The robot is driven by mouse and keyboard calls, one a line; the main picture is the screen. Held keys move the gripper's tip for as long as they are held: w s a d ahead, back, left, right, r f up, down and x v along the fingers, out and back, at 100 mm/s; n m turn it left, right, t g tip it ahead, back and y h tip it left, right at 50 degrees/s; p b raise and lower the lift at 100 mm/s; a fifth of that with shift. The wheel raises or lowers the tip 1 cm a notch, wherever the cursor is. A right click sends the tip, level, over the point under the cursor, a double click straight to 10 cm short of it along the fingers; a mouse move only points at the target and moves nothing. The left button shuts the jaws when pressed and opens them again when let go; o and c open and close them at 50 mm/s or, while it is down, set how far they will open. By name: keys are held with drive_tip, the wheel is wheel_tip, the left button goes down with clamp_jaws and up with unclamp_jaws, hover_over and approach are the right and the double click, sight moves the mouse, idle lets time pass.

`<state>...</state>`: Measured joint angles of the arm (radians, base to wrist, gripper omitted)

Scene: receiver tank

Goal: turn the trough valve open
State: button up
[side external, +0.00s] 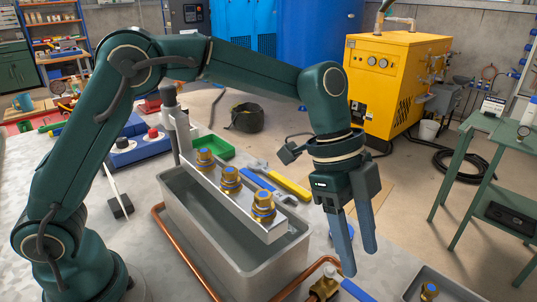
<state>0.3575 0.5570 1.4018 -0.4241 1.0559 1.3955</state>
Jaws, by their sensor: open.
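A brass valve (322,288) sits on a copper pipe at the bottom edge, beside the grey trough (295,248). A blue lever (357,291) extends from near it toward the lower right and is cut off by the frame edge. Whether the valve is open or closed cannot be told. My gripper (360,262) points down with its two long grey fingers apart and nothing between them. Its nearer fingertip appears just above the blue lever in the picture. The height gap between them is unclear.
A metal bar with brass fittings (231,179) crosses the trough. A copper pipe (185,253) runs along the trough's left side. A wrench (272,183) and a yellow-handled tool (289,186) lie behind. A second tray (450,288) stands at the lower right.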

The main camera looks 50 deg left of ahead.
sight(364, 296)
drive_tip(key=shift+s+x, duration=0.1)
drive_tip(key=shift+x, duration=1.35)
drive_tip(key=shift+s+x, duration=0.15)
drive_tip(key=shift+x, duration=1.3)
clamp_jaws()
drive_tip(key=shift+a, duration=0.1)
